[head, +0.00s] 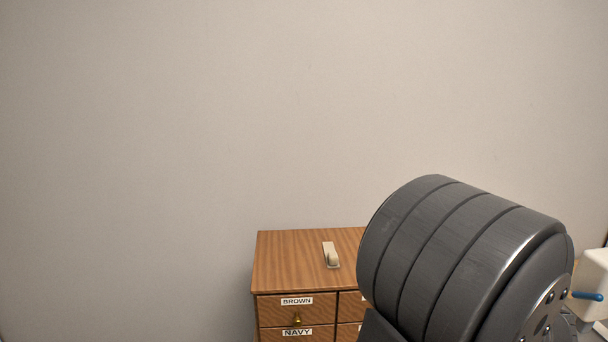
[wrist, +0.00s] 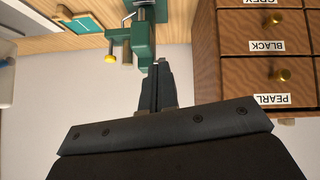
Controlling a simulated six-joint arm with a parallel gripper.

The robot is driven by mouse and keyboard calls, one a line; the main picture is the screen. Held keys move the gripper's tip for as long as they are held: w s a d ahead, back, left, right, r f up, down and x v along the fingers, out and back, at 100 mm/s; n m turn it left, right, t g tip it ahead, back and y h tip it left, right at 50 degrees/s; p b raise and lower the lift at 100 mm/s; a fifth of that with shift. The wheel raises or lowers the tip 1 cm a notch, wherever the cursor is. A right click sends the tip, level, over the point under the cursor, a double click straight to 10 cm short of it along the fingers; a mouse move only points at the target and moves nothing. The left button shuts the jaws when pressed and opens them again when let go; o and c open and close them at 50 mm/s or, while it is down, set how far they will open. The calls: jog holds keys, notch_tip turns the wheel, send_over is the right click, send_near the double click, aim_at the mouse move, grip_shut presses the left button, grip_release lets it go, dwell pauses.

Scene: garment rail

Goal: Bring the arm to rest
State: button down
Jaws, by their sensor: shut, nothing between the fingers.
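My gripper (wrist: 160,86) shows in the wrist view, its two dark fingers together with nothing between them. The fingertips point toward a green clamp-like device (wrist: 143,40) at the top of that view. The tips are close to it in the picture, but I cannot tell whether they touch it. In the head view a large dark, rounded part of my arm (head: 455,255) fills the lower right. My gripper is not visible there.
A wooden drawer cabinet (head: 290,255) stands low in the head view, with a small beige object (head: 331,256) on top. Its labelled drawers (wrist: 262,45) appear upside down at right in the wrist view. A white object with a blue lever (head: 591,280) is at far right. A teal item (wrist: 77,26) lies upper left.

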jog(key=w+r+g, duration=0.2)
jog(key=w+r, duration=0.5)
jog(key=r, duration=0.1)
jog(key=shift+r+g, duration=0.3)
jog(key=shift+r, duration=0.1)
dwell(0.5)
jog(key=s+a+m, duration=0.1)
jog(key=s+a, duration=0.2)
jog(key=a, duration=0.4)
jog(key=s+a+r+m+g, duration=0.1)
jog(key=s+a, duration=0.1)
jog(key=a, duration=0.4)
jog(key=s+a+m, duration=0.1)
jog(key=s+a, duration=0.2)
jog(key=a, duration=0.4)
jog(key=s+a+f+m, duration=0.2)
jog(key=s+a+f, duration=0.3)
jog(key=s+a, duration=0.1)
jog(key=s+a+f+m+h, duration=0.1)
jog(key=s+a+f, duration=0.4)
jog(key=s+a, duration=0.2)
jog(key=shift+s+a+m+h, duration=0.15)
jog(key=shift+s+m+h, duration=0.2)
jog(key=shift+s, duration=0.4)
